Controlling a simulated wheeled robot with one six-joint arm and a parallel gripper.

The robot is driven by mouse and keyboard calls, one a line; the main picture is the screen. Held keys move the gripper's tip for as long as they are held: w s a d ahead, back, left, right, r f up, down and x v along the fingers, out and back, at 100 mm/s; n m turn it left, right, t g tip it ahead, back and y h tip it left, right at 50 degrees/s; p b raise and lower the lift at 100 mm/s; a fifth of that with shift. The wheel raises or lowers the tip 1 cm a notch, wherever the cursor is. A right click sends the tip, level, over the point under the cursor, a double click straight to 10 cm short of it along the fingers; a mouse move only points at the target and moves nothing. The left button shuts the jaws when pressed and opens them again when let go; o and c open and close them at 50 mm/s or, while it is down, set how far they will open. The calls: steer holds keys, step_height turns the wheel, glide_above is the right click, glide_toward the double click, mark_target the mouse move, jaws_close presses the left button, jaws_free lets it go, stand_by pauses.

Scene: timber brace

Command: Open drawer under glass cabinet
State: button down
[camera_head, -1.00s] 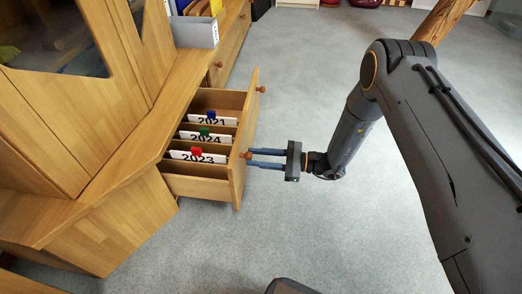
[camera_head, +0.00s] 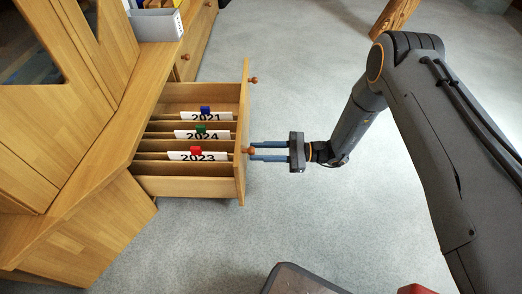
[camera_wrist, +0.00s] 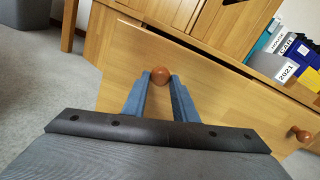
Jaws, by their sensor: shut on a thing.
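The wooden drawer (camera_head: 242,130) under the glass cabinet (camera_head: 50,95) stands pulled out. Inside are dividers with cards reading 2021 (camera_head: 207,117), 2024 (camera_head: 203,134) and 2023 (camera_head: 197,156). Its front has two round knobs. My gripper (camera_head: 254,151) is shut on the near knob (camera_head: 250,150), its blue fingers reaching in from the right. In the wrist view the round knob (camera_wrist: 161,74) sits between the two fingertips, against the drawer front (camera_wrist: 220,95). The far knob (camera_head: 253,80) is free.
A grey box (camera_head: 156,25) with folders stands on the cabinet ledge. Another closed drawer with a knob (camera_head: 187,57) lies farther back. A wooden post (camera_head: 394,17) stands at the top right. Grey carpet (camera_head: 290,70) is open right of the drawer.

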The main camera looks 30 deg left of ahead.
steer(key=c, duration=1.4)
jaws_free()
steer(key=shift+c, duration=0.2)
steer(key=shift+d, duration=0.15)
steer(key=p+v, duration=0.1)
steer(key=v, duration=0.6)
steer(key=shift+w+d+p, duration=0.15)
steer(key=shift+d+p, duration=0.15)
steer(key=shift+p, duration=0.1)
